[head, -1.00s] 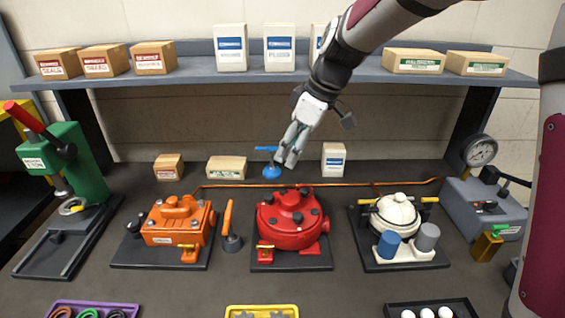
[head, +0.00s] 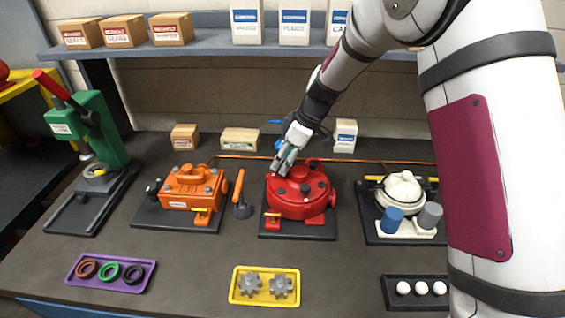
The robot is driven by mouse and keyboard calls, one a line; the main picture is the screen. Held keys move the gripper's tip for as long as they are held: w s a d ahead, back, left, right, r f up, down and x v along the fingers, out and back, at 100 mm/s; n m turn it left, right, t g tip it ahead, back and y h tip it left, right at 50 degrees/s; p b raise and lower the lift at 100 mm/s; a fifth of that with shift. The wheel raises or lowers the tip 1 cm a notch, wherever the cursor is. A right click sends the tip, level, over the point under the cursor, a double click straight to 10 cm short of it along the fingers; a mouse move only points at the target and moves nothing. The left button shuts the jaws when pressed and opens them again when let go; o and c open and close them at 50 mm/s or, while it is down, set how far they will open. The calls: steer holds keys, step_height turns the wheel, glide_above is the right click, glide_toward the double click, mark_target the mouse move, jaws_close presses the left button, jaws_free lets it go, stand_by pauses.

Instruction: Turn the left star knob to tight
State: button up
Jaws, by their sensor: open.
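My gripper (head: 279,171) is open, pointing down at the lid's back left edge. It hides that part of the lid and whatever knob is there. I cannot tell whether the fingers touch or surround a knob.
The orange motor (head: 188,190) and an upright orange handle (head: 239,186) stand left of the red one. A yellow gear tray (head: 236,290) lies in front. A shelf (head: 190,50) with boxes runs above.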

steer(key=shift+x, duration=1.15)
jaws_close()
